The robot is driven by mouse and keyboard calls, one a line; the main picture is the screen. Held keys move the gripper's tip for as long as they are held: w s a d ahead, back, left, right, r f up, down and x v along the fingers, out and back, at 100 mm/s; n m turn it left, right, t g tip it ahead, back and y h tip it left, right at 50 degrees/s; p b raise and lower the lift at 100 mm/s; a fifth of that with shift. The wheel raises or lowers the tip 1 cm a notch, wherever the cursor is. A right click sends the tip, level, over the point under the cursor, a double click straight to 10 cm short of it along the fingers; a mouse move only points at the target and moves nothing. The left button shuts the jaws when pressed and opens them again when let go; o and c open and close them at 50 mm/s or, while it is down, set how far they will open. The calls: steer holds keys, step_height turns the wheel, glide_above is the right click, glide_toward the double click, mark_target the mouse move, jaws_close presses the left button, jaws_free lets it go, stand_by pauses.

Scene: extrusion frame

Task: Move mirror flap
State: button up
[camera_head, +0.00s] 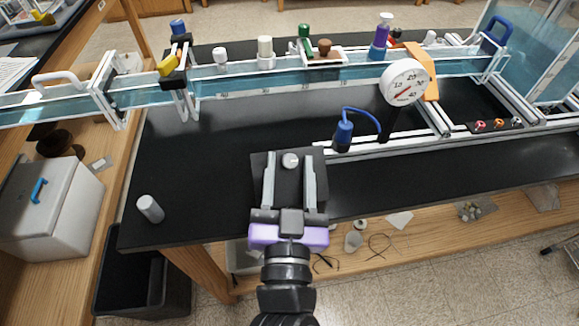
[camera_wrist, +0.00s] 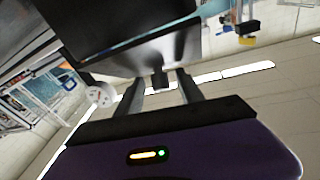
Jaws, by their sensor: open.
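A dark square plate (camera_head: 259,166), which looks like the mirror flap, is at the front edge of the black bench. A small pale round knob (camera_head: 290,160) shows on it. My gripper (camera_head: 289,165) is open, with one finger on each side of the knob. In the wrist view a large dark, glossy panel (camera_wrist: 110,30) fills the upper middle. My gripper (camera_wrist: 160,80) points at its lower edge, where a short dark stub (camera_wrist: 160,77) stands between the fingertips. I cannot tell whether a finger touches it.
A blue-cabled device (camera_head: 343,134) and a round dial (camera_head: 404,83) stand right of the plate. A clear water channel (camera_head: 240,82) with fittings runs behind.

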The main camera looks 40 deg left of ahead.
steer(key=r+b+v, duration=0.1)
steer(key=b+v, duration=0.1)
steer(key=v, duration=0.5)
steer(key=shift+s+d+f, duration=0.25)
steer(key=shift+s+f, duration=0.1)
steer(key=shift+f, duration=0.2)
